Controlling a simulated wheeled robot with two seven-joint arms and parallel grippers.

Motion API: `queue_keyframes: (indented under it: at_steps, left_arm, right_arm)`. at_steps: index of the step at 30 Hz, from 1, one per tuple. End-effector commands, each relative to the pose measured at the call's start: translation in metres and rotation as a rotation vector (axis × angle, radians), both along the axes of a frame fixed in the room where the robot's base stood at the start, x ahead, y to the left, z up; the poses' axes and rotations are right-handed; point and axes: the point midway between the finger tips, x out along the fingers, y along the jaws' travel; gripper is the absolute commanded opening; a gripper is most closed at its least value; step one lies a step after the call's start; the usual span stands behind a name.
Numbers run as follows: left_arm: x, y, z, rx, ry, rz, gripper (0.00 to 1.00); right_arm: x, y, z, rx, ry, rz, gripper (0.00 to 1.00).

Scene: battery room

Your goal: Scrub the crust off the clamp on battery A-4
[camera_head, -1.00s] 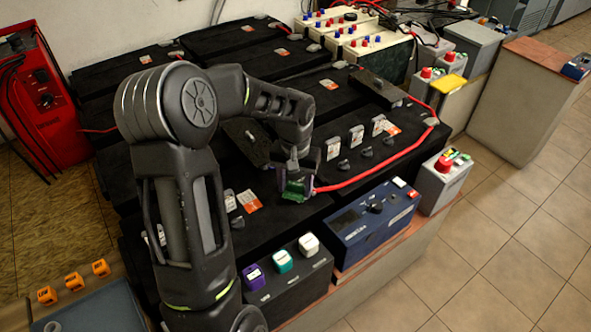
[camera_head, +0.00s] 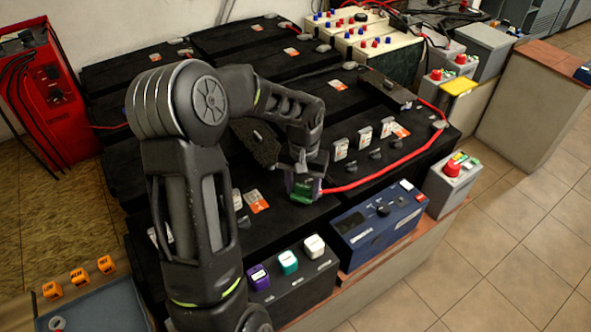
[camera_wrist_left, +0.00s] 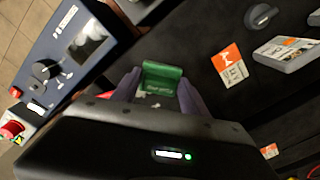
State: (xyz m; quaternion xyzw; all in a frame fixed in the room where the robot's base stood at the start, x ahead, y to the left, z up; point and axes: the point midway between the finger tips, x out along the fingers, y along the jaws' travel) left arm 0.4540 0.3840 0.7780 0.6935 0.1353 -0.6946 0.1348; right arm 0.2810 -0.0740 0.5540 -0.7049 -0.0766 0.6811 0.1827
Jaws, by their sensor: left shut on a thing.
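My left gripper (camera_head: 304,186) is shut on a small green block (camera_head: 302,195), low over the front edge of a black battery. In the left wrist view the green block (camera_wrist_left: 161,78) sits between the two purple-grey fingers (camera_wrist_left: 158,88). A red cable (camera_head: 375,176) runs across the battery tops and ends right beside the block. The clamp at the cable's end is mostly hidden by the gripper and block, so I cannot tell whether they touch. A small whitish patch shows just below the block in the wrist view. I cannot read which battery is A-4. My right gripper is out of view.
A blue meter box (camera_head: 375,222) and a black box with purple, teal and white knobs (camera_head: 292,280) stand in front of the batteries. A grey box with a red button (camera_head: 452,185) stands at the right. A red charger (camera_head: 55,90) stands at the left.

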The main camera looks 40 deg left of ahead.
Motion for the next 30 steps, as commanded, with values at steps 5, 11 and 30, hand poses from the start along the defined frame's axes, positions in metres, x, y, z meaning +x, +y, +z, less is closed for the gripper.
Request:
queue_keyframes:
  at_steps: [5,11,30]
  left_arm:
    - [0.002,0.000,0.026,0.000,-0.002,0.000,0.14]
    - [0.003,0.000,0.042,0.000,0.000,-0.002,0.14]
    - [0.006,0.001,0.081,-0.001,0.000,-0.003,0.14]
  right_arm:
    - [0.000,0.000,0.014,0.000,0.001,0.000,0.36]
    - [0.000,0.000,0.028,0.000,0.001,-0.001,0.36]
    - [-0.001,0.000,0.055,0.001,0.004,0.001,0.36]
